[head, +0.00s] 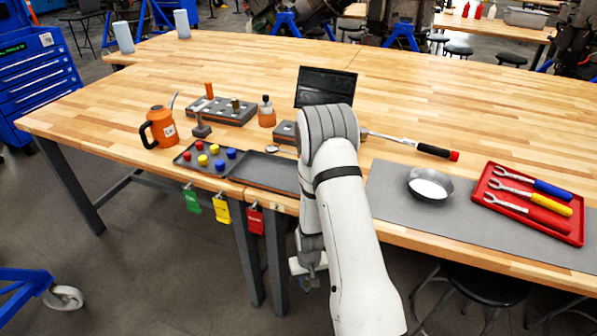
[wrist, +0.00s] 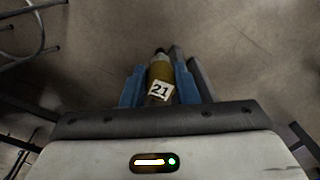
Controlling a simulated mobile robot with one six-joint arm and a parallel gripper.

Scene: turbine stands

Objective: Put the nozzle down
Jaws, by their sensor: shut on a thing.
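My gripper (wrist: 160,84) is shut on the nozzle (wrist: 161,72), with one blue finger on each side. The nozzle has an olive-yellow body, a dark tip and a white label reading 21. Bare floor shows beyond it. In the head view my gripper (head: 309,272) hangs low in front of the table's front edge, below the top; the nozzle cannot be made out there. A grey block (head: 238,119) on the table holds an orange piece and an olive piece upright. A second grey block (head: 284,131) is partly hidden behind my arm.
On the wooden table (head: 420,95) are a dark tray of coloured caps (head: 210,158), an empty dark tray (head: 262,171), an orange oil can (head: 160,128), an orange bottle (head: 266,112), a torque wrench (head: 420,146), a metal bowl (head: 430,186) and a red wrench tray (head: 540,222). Tags hang from the front edge.

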